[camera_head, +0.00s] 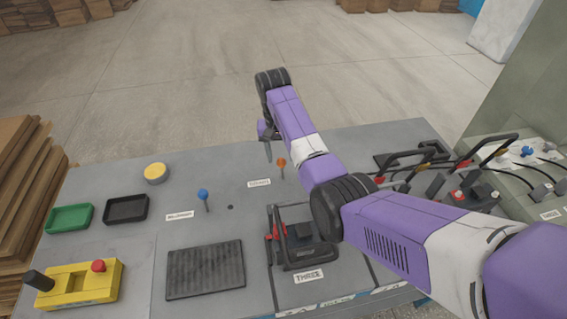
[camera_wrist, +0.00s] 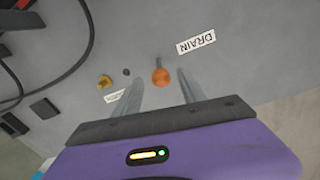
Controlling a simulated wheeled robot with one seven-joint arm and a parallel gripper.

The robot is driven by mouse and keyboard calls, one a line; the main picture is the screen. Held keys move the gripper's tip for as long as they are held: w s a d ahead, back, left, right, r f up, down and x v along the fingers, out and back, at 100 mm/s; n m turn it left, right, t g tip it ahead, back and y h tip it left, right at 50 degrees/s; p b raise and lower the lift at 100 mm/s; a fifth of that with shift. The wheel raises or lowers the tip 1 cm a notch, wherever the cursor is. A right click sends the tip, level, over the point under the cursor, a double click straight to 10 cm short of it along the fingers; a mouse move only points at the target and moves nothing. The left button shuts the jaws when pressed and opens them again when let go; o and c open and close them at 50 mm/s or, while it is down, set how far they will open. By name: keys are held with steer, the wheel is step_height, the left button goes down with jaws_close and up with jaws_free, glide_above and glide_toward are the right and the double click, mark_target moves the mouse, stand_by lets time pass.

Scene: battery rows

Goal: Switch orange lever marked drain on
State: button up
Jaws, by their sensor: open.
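The orange lever (camera_head: 281,163) stands on the grey bench top near its far edge, with a small white label (camera_head: 259,183) beside it. In the wrist view its round orange knob (camera_wrist: 161,76) shows near the middle, with a short stem above it. The label there (camera_wrist: 195,43) reads DRAIN. My gripper (camera_head: 270,152) is close to the lever in the head view. In the wrist view the gripper (camera_wrist: 160,80) is open, with one finger on each side of the knob. I cannot tell how far the fingertips are above it, and no contact shows.
A blue lever (camera_head: 203,195) stands to the left. Green (camera_head: 68,218) and black trays (camera_head: 126,208) lie left. A yellow-orange knob (camera_wrist: 104,81) shows in the wrist view.

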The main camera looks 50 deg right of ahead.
mark_target(281, 166)
steer(key=f, duration=0.7)
steer(key=shift+s+d, duration=0.15)
steer(key=shift+s, duration=0.05)
jaws_close()
stand_by(1.2)
